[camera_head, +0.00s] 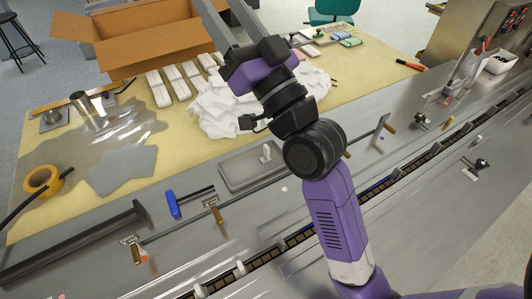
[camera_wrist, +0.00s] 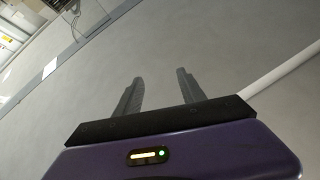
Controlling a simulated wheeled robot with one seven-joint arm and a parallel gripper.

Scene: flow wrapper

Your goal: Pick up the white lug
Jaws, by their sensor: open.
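A small white upright piece that looks like the white lug (camera_head: 266,153) stands on a grey flat plate (camera_head: 238,174) near the middle of the head view. Similar white pieces (camera_head: 240,267) stand along the dark chain track at the bottom. My gripper (camera_wrist: 158,82) is open and empty in the wrist view, its two dark fingers apart over a plain grey surface. In the head view it is raised above the table, beyond the plate, and its fingers are hard to make out. No lug shows in the wrist view.
A heap of white packets (camera_head: 222,108) lies under my raised arm. An open cardboard box (camera_head: 140,40) stands at the back left. A blue-handled tool (camera_head: 173,204) and yellow tape roll (camera_head: 43,181) lie at left. The chain track (camera_head: 268,254) runs diagonally.

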